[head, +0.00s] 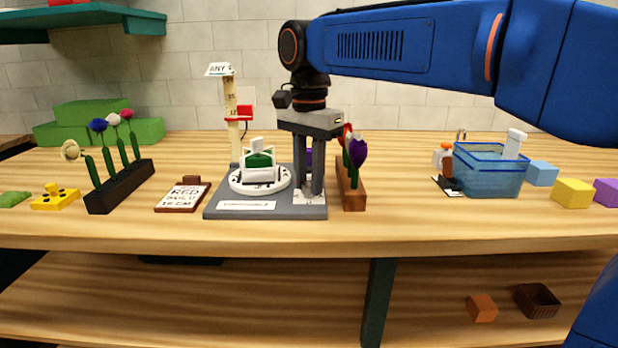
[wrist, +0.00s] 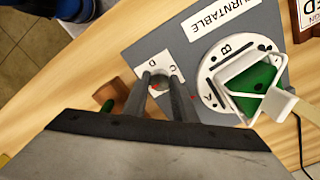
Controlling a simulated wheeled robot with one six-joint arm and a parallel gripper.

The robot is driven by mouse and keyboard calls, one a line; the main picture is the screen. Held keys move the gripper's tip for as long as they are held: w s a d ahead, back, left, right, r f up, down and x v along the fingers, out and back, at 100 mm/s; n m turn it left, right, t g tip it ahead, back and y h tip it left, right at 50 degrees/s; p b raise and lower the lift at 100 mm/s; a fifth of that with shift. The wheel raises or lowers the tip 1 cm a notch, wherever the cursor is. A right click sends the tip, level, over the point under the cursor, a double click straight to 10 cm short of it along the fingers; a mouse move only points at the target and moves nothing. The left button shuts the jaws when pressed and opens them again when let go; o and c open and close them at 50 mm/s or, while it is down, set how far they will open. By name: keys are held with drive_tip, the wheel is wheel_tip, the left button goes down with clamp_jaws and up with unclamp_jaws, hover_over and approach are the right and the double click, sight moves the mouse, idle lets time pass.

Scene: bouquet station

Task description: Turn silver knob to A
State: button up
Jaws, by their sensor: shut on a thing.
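The silver knob (wrist: 157,86) is mostly hidden between my fingers, on a small white dial plate (wrist: 160,62) where the letters D and C show. Any other dial letters and the knob's pointer are hidden. My gripper (wrist: 160,80) points down over the dial with its two fingers around the knob, shut on it. In the head view my gripper (head: 309,190) is at the right side of the grey turntable base (head: 225,203). The white turntable disc (wrist: 212,62) shows letters B and A and carries a white holder with a green block (wrist: 255,88).
A brown block with flowers (head: 354,195) stands close right of my gripper. A tall marked post (head: 232,110) is behind the base. A blue bin (head: 485,175) is right; the counter between is mostly clear.

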sight(309, 183)
drive_tip(key=shift+m, duration=0.5)
drive_tip(key=o, duration=1)
drive_tip(key=shift+o, duration=0.2)
drive_tip(key=shift+r, duration=0.1)
wheel_tip(309, 183, up, 17)
drive_tip(key=shift+r, duration=0.1)
